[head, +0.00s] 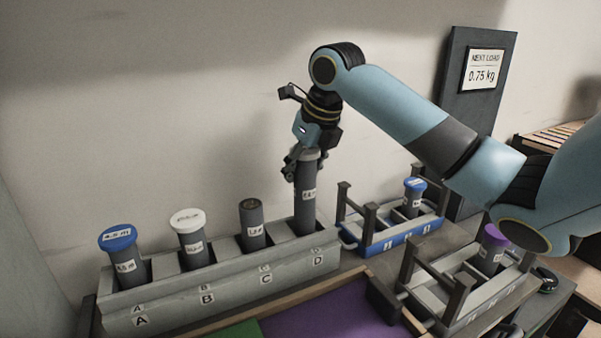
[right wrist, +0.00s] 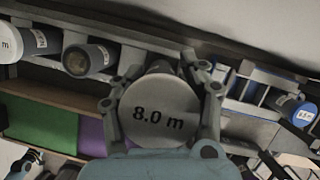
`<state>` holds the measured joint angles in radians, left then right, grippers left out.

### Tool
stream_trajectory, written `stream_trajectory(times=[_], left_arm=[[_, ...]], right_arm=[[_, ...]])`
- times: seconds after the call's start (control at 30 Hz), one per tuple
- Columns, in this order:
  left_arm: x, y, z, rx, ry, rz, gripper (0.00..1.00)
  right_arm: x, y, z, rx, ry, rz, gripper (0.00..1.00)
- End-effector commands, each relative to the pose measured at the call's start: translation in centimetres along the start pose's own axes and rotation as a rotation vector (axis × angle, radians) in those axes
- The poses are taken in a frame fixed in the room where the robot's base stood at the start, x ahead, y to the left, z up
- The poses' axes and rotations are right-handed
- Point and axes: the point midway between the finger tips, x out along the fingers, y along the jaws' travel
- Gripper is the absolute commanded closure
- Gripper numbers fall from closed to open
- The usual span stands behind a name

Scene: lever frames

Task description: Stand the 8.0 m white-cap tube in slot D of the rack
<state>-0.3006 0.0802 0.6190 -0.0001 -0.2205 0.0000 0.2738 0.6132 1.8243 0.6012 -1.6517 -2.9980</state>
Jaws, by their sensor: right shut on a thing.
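The 8.0 m tube (head: 305,205) is dark grey and stands about upright at slot D of the grey rack (head: 221,290). Its lower end is hidden behind the rack's front wall. Its white cap (right wrist: 158,112), marked 8.0 m, faces the camera in the right wrist view. My right gripper (head: 302,160) is shut on the tube's top end from above, with fingers on both sides of the cap. My left gripper is not seen in the head view.
Slot A holds a blue-cap tube (head: 124,258), B a white-cap tube (head: 193,242), C a grey-topped tube (head: 252,228). Right of the rack stand a blue-based frame (head: 401,239) with a blue-cap tube (head: 413,199) and a grey frame (head: 458,296) with a purple-cap tube (head: 490,251).

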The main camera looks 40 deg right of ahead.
Motion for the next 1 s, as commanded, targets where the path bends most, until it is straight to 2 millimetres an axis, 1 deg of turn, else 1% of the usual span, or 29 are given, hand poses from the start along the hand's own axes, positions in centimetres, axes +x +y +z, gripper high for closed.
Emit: stream_trajectory(times=[0.03, 0.1, 0.33, 0.43, 0.47, 0.6, 0.67, 0.9, 1.0], left_arm=[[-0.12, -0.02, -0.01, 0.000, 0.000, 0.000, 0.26], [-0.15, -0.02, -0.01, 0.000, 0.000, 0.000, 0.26], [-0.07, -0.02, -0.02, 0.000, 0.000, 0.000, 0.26], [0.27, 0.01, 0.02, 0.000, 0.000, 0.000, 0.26], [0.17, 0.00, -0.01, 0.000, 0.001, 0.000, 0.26], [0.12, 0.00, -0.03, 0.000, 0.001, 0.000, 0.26], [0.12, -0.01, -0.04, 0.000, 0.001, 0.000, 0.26], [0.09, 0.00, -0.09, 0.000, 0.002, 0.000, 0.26], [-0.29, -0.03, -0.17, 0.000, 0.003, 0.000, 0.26]], right_arm=[[0.64, 0.06, -0.32, 0.001, 0.002, 0.001, 1.00], [1.09, 0.03, -0.43, 0.001, -0.002, 0.000, 1.00], [1.16, 0.00, -0.44, 0.000, -0.003, 0.000, 1.00], [1.50, 0.00, -0.59, 0.000, -0.003, 0.000, 1.00], [1.44, 0.00, -0.60, 0.000, -0.001, 0.000, 0.54], [1.39, 0.00, -0.58, 0.001, -0.001, 0.000, 0.36], [1.39, 0.00, -0.58, 0.001, -0.001, 0.000, 0.29], [1.35, 0.00, -0.57, 0.001, -0.001, 0.000, 0.29], [0.92, -0.02, -0.40, 0.000, -0.002, 0.000, 0.29]])
